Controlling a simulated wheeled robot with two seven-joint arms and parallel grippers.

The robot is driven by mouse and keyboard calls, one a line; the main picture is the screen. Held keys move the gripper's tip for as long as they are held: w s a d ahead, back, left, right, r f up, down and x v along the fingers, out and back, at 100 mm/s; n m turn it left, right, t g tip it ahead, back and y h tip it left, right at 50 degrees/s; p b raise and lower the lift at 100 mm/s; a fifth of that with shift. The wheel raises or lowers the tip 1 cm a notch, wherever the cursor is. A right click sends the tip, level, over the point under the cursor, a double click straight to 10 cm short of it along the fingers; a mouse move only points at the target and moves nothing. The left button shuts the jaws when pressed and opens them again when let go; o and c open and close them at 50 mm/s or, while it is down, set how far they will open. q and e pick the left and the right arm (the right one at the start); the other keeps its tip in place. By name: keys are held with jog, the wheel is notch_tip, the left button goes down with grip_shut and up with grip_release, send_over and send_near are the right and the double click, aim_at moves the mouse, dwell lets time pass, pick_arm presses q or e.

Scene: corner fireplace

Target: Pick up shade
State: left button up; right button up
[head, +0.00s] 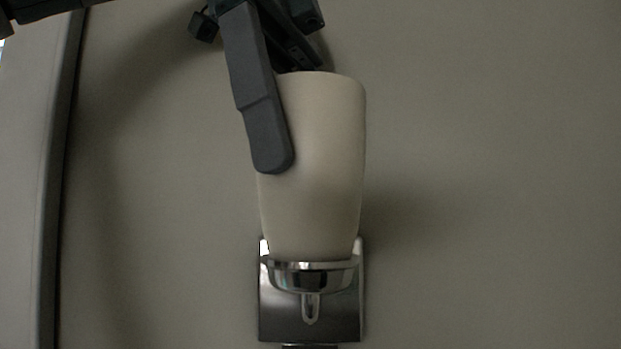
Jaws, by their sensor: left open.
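The shade (318,185) is a cream, cup-shaped piece, wider at the top. It stands upright in a shiny metal holder (312,275) on a wall plate. My left gripper (285,120) comes down from above at the shade's upper left. One dark finger lies in front of the shade's left side, its tip about halfway down. The other finger is mostly hidden behind the shade's top. The gripper is open, and I cannot tell whether the finger touches the shade. My right gripper is not in view.
The metal wall plate (340,319) is behind and below the holder. A plain grey-beige wall (490,180) fills the right side, with free room there. A dark vertical edge (58,180) runs down the wall at the left.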

aim_at(310, 189)
pick_arm(q)
jog(key=shift+s+f+p, duration=0.2)
jog(key=shift+f, duration=0.35)
jog(key=shift+s+f+p, duration=0.15)
jog(key=shift+f+p, duration=0.05)
jog(key=shift+f, duration=0.35)
jog(key=shift+x, duration=0.85)
jog(key=shift+w+d, duration=0.1)
jog(key=c, duration=1.2)
